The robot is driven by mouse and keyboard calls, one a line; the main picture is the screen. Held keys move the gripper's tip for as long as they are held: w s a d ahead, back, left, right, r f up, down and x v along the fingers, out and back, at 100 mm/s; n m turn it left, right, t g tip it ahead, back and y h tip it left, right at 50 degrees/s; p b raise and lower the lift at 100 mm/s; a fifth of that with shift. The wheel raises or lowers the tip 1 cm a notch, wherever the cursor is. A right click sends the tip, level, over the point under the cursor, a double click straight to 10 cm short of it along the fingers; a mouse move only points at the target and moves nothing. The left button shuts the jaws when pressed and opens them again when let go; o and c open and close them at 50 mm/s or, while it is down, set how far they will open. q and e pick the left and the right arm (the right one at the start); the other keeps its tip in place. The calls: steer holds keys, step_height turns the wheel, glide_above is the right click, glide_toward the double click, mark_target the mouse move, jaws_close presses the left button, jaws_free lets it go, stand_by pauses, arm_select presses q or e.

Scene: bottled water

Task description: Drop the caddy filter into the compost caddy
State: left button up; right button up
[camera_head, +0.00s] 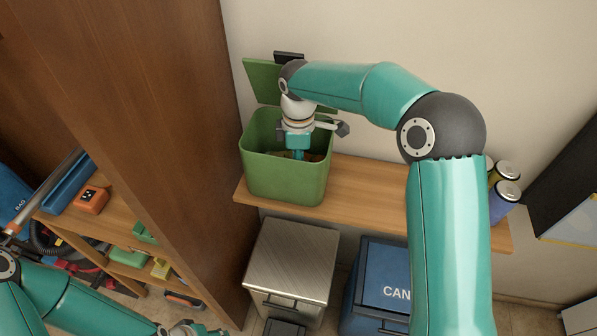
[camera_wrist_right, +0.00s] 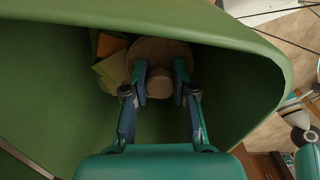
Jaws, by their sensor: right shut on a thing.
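The compost caddy (camera_head: 285,180) is an open green bin on a wooden shelf, its lid raised at the back against the wall. My right gripper (camera_head: 297,152) reaches down inside it. In the right wrist view, the right gripper (camera_wrist_right: 160,78) is shut on the knob of a round tan disc, the caddy filter (camera_wrist_right: 158,48), inside the green walls. Whether the filter touches the caddy bottom is hard to tell. My left gripper (camera_head: 188,329) shows only partly at the bottom edge of the head view, away from the caddy; its jaws are unclear.
Orange, brown and green scraps (camera_wrist_right: 108,62) lie in the caddy beside the filter. A tall brown cabinet panel (camera_head: 150,110) stands close left. Cans (camera_head: 506,190) stand at the shelf's right end. A metal bin (camera_head: 292,262) and a blue bin (camera_head: 385,275) stand below.

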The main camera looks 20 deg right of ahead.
step_height(320, 180, down, 4)
steer(key=shift+f, duration=0.15)
stand_by(0.3)
steer(key=shift+s+f, duration=0.15)
steer(key=shift+f, duration=0.45)
steer(key=o, duration=0.9)
steer(key=shift+s+a+f+b, duration=0.1)
steer(key=shift+f+b, duration=0.1)
steer(key=shift+b, duration=0.1)
steer(key=shift+r+p, duration=0.45)
steer(key=shift+r, duration=0.2)
steer(key=shift+w+r, duration=0.2)
steer(key=shift+r, duration=0.15)
step_height(320, 180, up, 12)
steer(key=shift+f, duration=0.15)
